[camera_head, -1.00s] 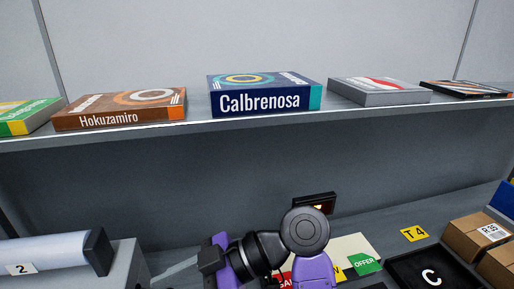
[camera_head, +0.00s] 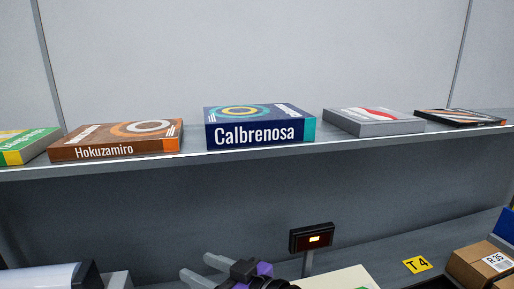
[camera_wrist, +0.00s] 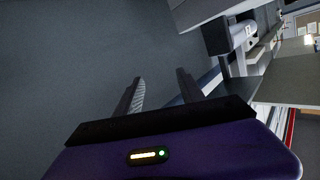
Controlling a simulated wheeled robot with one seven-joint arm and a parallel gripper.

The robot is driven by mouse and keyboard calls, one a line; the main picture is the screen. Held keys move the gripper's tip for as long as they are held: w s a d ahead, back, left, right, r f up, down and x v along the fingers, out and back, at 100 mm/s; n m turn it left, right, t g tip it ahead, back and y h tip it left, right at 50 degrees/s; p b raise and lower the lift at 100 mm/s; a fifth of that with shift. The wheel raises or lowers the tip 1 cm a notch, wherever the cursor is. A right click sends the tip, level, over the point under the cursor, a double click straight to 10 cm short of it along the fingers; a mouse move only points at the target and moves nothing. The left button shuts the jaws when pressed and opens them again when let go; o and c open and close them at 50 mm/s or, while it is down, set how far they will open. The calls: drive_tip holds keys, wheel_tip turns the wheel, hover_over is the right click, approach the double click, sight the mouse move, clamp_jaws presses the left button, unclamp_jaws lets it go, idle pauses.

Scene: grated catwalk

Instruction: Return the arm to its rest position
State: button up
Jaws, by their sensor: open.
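My gripper (camera_head: 204,268) shows at the bottom of the head view, low in front of the shelf. Its two grey fingers point left and stand apart with nothing between them. In the wrist view my gripper (camera_wrist: 160,88) also shows its two fingers spread and empty, with a plain dark grey surface beyond. Most of my arm is below the edge of the head view and hidden.
A shelf (camera_head: 340,147) above holds several boxes, among them the blue Calbrenosa box (camera_head: 255,128) and the brown Hokuzamiro box (camera_head: 115,141). Below stand a small display on a post (camera_head: 311,238), a yellow T4 label (camera_head: 417,265), a cardboard box (camera_head: 478,262) and a grey-white cylinder (camera_head: 45,277).

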drive_tip(key=s+d+f+m+t+h, duration=0.3)
drive_tip(key=d, duration=0.4)
drive_tip(key=s+d+f+m+t+h, duration=0.2)
drive_tip(key=s+d+f+h, duration=0.15)
drive_tip(key=d, duration=0.45)
drive_tip(key=s+d+f+m+t+h, duration=0.2)
drive_tip(key=s+d+f+m+t, duration=0.15)
drive_tip(key=d, duration=0.35)
drive_tip(key=s+d+f+g+h, duration=0.1)
drive_tip(key=s+d, duration=0.3)
drive_tip(key=s, duration=1)
drive_tip(key=s+d+m+g+h, duration=0.1)
drive_tip(key=s+d+h, duration=0.3)
drive_tip(key=s, duration=1)
drive_tip(key=shift+d+f, duration=0.15)
drive_tip(key=shift+f, duration=0.25)
